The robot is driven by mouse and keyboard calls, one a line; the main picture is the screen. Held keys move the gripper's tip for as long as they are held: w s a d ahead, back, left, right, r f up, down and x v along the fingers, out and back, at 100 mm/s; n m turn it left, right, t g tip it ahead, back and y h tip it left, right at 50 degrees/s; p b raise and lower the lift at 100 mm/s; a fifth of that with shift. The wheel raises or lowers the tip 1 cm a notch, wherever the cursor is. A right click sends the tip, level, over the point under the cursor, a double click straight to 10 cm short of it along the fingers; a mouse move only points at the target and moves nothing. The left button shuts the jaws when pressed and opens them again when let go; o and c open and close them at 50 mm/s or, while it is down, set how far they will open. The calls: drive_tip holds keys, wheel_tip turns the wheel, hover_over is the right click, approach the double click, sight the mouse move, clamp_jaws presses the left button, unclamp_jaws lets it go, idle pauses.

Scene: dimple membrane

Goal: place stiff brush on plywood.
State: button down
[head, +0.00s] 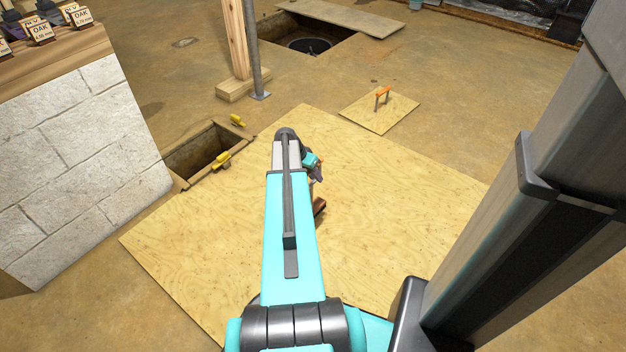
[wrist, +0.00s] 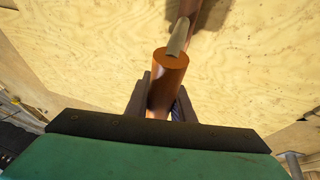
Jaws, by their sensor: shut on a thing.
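The stiff brush shows in the wrist view as an orange-brown round handle (wrist: 168,75) with a tan neck and a brown part beyond it at the top edge. My gripper (wrist: 161,98) is shut around the handle, one dark finger on each side. In the head view my gripper (head: 317,176) is over the large plywood sheet (head: 400,200), and a dark brown part of the brush (head: 319,206) shows beside my arm. The plywood (wrist: 90,50) fills most of the wrist view's background. The bristles are hidden, and I cannot tell whether the brush touches the sheet.
A small board (head: 398,110) with an orange-handled tool (head: 383,93) lies behind the sheet. An open pit (head: 195,150) with yellow pieces (head: 221,161) is at left, near a block wall (head: 80,170). A wooden post (head: 236,40) and metal pole (head: 252,50) stand behind. The sheet's right side is clear.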

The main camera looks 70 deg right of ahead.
drive_tip(key=shift+f, duration=0.2)
drive_tip(key=c, duration=1.5)
unclamp_jaws()
drive_tip(key=shift+c, duration=0.2)
drive_tip(key=shift+r, duration=0.1)
drive_tip(key=p+v, duration=0.4)
drive_tip(key=v, duration=0.7)
drive_tip(key=shift+a+r, duration=0.1)
drive_tip(key=shift+r, duration=0.1)
drive_tip(key=shift+w+a+r, duration=0.1)
drive_tip(key=shift+w+r, duration=0.05)
drive_tip(key=shift+r, duration=0.1)
